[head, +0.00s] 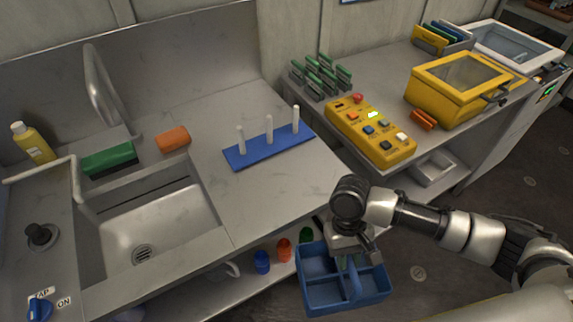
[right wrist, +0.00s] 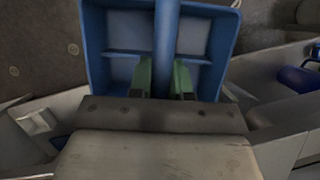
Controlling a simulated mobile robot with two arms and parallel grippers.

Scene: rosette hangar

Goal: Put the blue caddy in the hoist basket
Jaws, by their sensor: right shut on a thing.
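The blue caddy (head: 318,292) is an open tray with dividers and a raised middle handle. My right gripper (head: 347,262) is over it and shut on its handle, holding it in front of the counter's edge, above the floor. The right wrist view shows the green fingers of this gripper (right wrist: 166,80) on either side of the blue handle, with the caddy (right wrist: 97,45) around it. My left gripper is not in view. I see nothing that I can make out as the hoist basket.
A sink (head: 160,228) is at the left. A blue pegboard (head: 250,153) lies on the counter. A yellow button box (head: 370,135) and a yellow lidded case (head: 452,95) stand on the right bench. Small coloured items sit on a shelf below the counter. Floor (head: 430,262) is open at the right.

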